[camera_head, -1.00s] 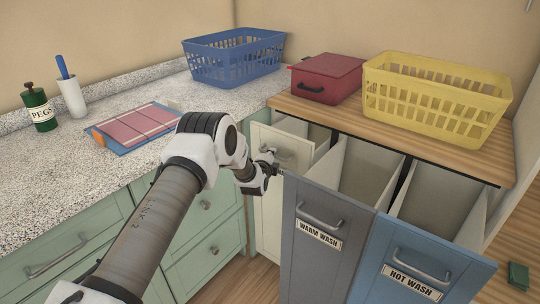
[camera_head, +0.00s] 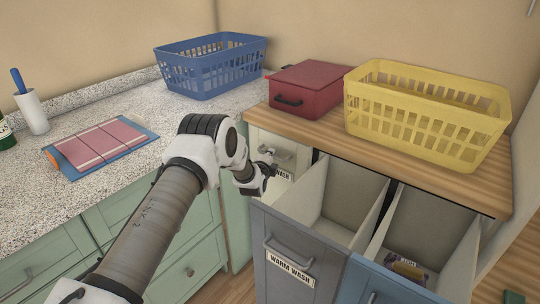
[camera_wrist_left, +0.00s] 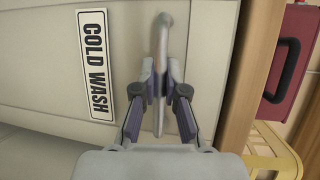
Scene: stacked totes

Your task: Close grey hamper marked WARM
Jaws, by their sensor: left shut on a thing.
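The grey hamper marked WARM WASH (camera_head: 328,262) stands pulled out, its top open and its inside bare where I can see it. Its bar handle (camera_head: 288,251) is free. My left gripper (camera_head: 267,172) is behind and above it, at the cream hamper marked COLD WASH (camera_head: 259,141). In the left wrist view the gripper (camera_wrist_left: 160,88) is shut on the upright metal handle (camera_wrist_left: 162,50) beside the COLD WASH label (camera_wrist_left: 95,65). The cream front looks nearly flush with the cabinet. My right gripper is not in view.
The blue hamper (camera_head: 384,288), right of the grey one, is also out, with a dark bundle (camera_head: 408,268) inside. A red box (camera_head: 312,88) and yellow basket (camera_head: 425,115) stand on the wooden top. A blue basket (camera_head: 212,68) stands on the counter.

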